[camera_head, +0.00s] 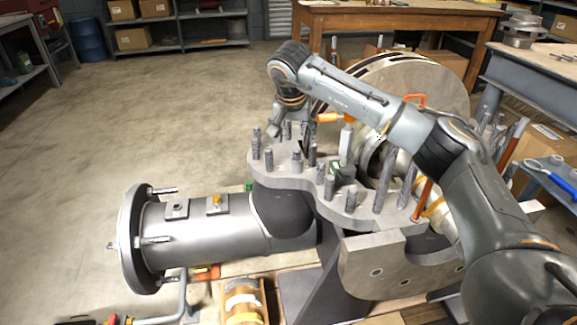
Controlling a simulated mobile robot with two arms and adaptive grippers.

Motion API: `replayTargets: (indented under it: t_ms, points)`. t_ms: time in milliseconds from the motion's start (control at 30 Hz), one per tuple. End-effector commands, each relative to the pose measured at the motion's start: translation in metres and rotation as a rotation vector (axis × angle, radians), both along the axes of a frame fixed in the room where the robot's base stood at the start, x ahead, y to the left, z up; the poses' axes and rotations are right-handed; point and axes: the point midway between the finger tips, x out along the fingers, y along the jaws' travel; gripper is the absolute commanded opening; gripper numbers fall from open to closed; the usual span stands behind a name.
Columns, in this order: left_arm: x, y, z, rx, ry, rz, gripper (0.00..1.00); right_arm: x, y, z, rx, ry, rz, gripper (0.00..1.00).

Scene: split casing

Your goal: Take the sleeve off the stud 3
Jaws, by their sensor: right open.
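The split casing's grey flange (285,172) carries several upright grey studs, some with thicker dark upper ends. No number shows on them, so I cannot tell which is stud 3 or clearly make out its sleeve. My right gripper (287,132) is open and points down over the far left part of the flange, at the height of the stud tops there. A stud (256,143) stands just left of it, and other studs stand behind and below its fingers. I cannot tell whether a finger touches one. My left gripper is not in view.
My right arm crosses above the flange from the right, in front of a large round disc (440,85). A flanged pipe (200,235) extends left from the casing. Orange-handled tools stand at right. A wooden box (265,300) lies in front. The floor at left is free.

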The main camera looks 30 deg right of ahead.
Motion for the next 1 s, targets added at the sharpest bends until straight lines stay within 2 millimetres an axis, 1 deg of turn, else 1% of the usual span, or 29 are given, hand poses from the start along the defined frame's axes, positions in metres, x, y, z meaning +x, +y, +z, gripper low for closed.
replayTargets:
  t_ms: [33, 100, 300, 400, 567, 700, 833, 900, 1000]
  points:
    - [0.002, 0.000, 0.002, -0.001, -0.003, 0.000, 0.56, 0.002, -0.002, -0.011, 0.001, 0.006, -0.001, 0.62]
    - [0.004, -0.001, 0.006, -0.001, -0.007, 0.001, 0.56, 0.006, -0.005, -0.025, 0.001, 0.006, -0.002, 0.62]
    - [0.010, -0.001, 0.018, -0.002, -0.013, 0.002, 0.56, 0.019, -0.012, -0.059, 0.005, 0.004, -0.002, 0.62]
    - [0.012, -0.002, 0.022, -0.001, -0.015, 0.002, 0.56, 0.023, -0.014, -0.068, 0.006, 0.003, -0.001, 0.62]
    - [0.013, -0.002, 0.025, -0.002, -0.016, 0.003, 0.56, 0.026, -0.016, -0.077, 0.007, 0.004, -0.002, 0.62]
    - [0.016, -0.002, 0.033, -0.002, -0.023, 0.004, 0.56, 0.033, -0.021, -0.097, 0.008, 0.005, -0.003, 0.62]
    - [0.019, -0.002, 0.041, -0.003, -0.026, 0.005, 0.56, 0.039, -0.025, -0.113, 0.007, 0.004, -0.002, 0.62]
    - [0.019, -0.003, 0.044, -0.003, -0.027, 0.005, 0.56, 0.041, -0.026, -0.118, 0.008, 0.003, -0.002, 0.62]
    - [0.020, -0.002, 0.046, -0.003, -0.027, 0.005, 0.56, 0.042, -0.027, -0.120, 0.008, 0.001, -0.001, 0.62]
